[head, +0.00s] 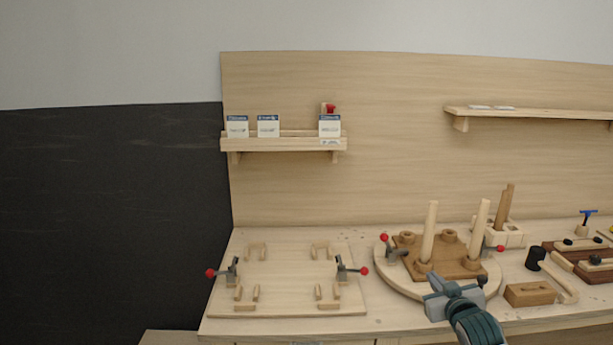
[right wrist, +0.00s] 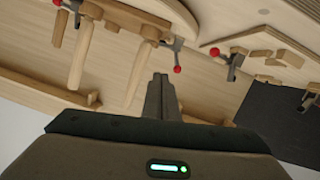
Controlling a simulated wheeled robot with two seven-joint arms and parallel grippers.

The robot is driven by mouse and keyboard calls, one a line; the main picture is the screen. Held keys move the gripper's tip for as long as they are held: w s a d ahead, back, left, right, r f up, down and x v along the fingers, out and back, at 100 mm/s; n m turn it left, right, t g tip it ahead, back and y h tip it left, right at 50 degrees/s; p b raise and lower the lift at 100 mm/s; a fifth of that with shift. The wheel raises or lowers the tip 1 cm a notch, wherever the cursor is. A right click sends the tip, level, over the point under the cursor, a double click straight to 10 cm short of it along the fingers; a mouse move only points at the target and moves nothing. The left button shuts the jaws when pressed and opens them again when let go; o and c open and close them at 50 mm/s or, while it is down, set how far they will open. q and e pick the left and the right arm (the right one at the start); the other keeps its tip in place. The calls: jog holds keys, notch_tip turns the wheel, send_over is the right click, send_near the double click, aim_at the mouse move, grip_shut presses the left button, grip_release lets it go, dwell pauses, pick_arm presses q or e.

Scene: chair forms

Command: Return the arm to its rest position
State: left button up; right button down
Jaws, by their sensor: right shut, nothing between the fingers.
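My right gripper (head: 455,288) is low in the head view, in front of the round wooden board (head: 393,279). In the right wrist view its two fingers (right wrist: 160,92) are together with nothing between them. A brown wooden plate (head: 458,258) sits on the round board, with two pale upright legs (head: 430,230) standing in it. I cannot tell from the head view whether the gripper touches the board; it overlaps the board's front edge. My left gripper is in neither view.
A flat jig (head: 288,272) with red-tipped clamps lies on the left of the bench. Wooden blocks (head: 530,293) and a dark cylinder (head: 535,258) stand to the right. A shelf (head: 284,144) with cards hangs on the back panel, and another shelf (head: 540,112) is at right.

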jog(key=s+a+f+g, duration=0.3)
jog(key=s+f, duration=0.6)
jog(key=s, duration=0.2)
jog(key=s+a+f+g, duration=0.2)
jog(key=s+a+f, duration=0.2)
jog(key=s+f, duration=0.55)
jog(key=s+a+f+g, duration=0.1)
jog(key=s+f+g, duration=0.1)
jog(key=s, duration=0.9)
jog(key=s+a+f+g, duration=0.1)
jog(key=s+f+g, duration=0.1)
jog(key=s, duration=0.8)
jog(key=s+a+f+g, duration=0.2)
jog(key=s+g, duration=0.1)
jog(key=s, duration=0.8)
notch_tip(320, 180, down, 30)
jog(key=s+g+b, duration=0.1)
jog(key=s+b, duration=0.1)
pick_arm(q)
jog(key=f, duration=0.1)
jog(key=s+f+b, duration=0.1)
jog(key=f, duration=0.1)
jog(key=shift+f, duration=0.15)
pick_arm(e)
jog(key=s+d+f+g, duration=0.1)
jog(key=s+d+f, duration=0.2)
jog(key=s+f, duration=1.4)
notch_tip(320, 180, down, 2)
jog(key=shift+s+d, duration=0.15)
jog(key=shift+s, duration=0.25)
